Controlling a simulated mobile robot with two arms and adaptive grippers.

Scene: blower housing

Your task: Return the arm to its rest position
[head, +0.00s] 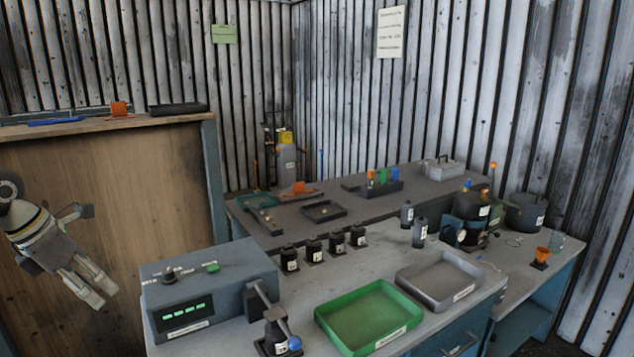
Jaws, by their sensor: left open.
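My left gripper (91,286) is at the left edge of the head view, in front of a wooden panel. Its fingers point down and to the right, a little apart, with nothing between them. It hangs clear of the workbench, to the left of the grey control box (212,287). My right gripper and right arm do not show in this view.
A bench holds the control box, a lever device with a blue ball (277,338), a green tray (369,318), a grey tray (440,281) and several black bottles (312,249). A wooden partition (120,190) stands behind my left gripper. A back bench (300,236) carries small trays.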

